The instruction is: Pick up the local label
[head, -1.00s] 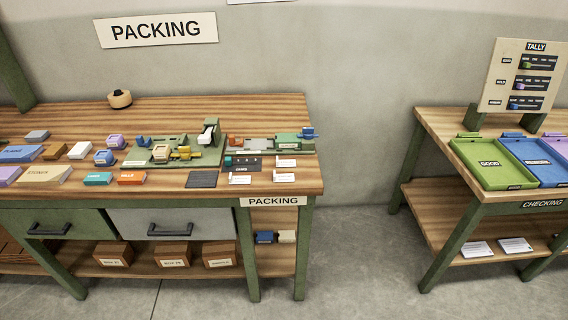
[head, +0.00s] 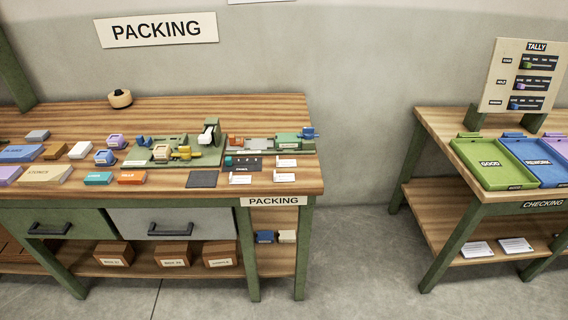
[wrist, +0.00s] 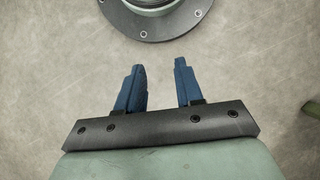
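Several small white labels lie at the right end of the packing table (head: 262,103): one label (head: 287,162) at the back, one label (head: 284,177) at the front right and one label (head: 241,179) at the front left. Their print is too small to read, so I cannot tell which is the local label. My gripper (wrist: 158,75) shows only in the wrist view. Its two blue fingers are apart with nothing between them, over bare grey floor. It is away from the labels, and no label shows in that view.
A green fixture (head: 165,150), a dark square pad (head: 202,179) and several coloured blocks crowd the packing table. A checking table at the right holds a green tray (head: 490,184) and a blue tray (head: 541,181). Open floor lies between the tables. My round base shows in the wrist view.

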